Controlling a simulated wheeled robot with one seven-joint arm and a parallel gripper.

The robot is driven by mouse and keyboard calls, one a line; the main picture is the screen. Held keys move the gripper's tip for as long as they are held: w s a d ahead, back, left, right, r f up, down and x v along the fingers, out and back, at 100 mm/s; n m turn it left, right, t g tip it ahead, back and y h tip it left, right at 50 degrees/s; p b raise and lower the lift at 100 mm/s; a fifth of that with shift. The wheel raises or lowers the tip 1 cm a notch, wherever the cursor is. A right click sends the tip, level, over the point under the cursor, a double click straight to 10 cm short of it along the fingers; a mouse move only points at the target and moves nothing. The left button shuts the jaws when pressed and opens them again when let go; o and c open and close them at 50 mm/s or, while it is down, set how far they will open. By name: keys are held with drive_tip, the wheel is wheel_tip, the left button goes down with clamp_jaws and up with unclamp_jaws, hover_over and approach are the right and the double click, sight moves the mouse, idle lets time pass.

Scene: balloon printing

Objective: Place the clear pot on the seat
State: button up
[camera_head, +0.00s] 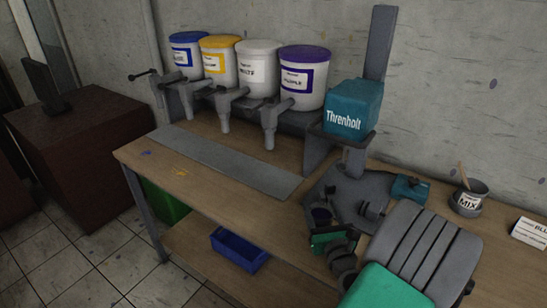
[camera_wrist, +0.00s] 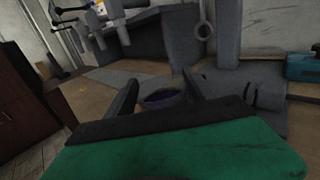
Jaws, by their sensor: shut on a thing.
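The clear pot (camera_head: 321,213) is small, with dark purple inside. It is at the front left edge of the dark grey machine base (camera_head: 352,190) in the head view. My gripper (camera_head: 322,224) is shut on the pot. In the wrist view the pot (camera_wrist: 165,97) sits between the two dark fingers (camera_wrist: 160,95), and my green gripper body hides its lower part. The seat is not clearly distinguishable; it may be part of the base under the teal Threnholt block (camera_head: 352,107). I cannot tell whether the pot touches the base.
Several paint buckets (camera_head: 258,68) with taps stand on a rack behind a grey strip (camera_head: 228,160). A MIX cup (camera_head: 468,200), a teal tool (camera_head: 410,188) and a white card (camera_head: 530,232) lie to the right. A blue bin (camera_head: 238,250) is below. The table's front left is clear.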

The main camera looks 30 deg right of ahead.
drive_tip(key=shift+d+f, duration=0.35)
drive_tip(key=shift+d, duration=0.5)
drive_tip(key=shift+w+d, duration=0.15)
drive_tip(key=shift+w, duration=0.1)
drive_tip(key=w+a+r+n+y, duration=0.1)
drive_tip(key=w+a+n+y, duration=0.2)
drive_tip(key=a, duration=1)
drive_tip(key=w+a+r+n+y, duration=0.1)
drive_tip(key=w+a+n+y, duration=0.3)
drive_tip(key=w+a+y, duration=0.4)
drive_tip(key=a, duration=0.6)
drive_tip(key=shift+a, duration=0.2)
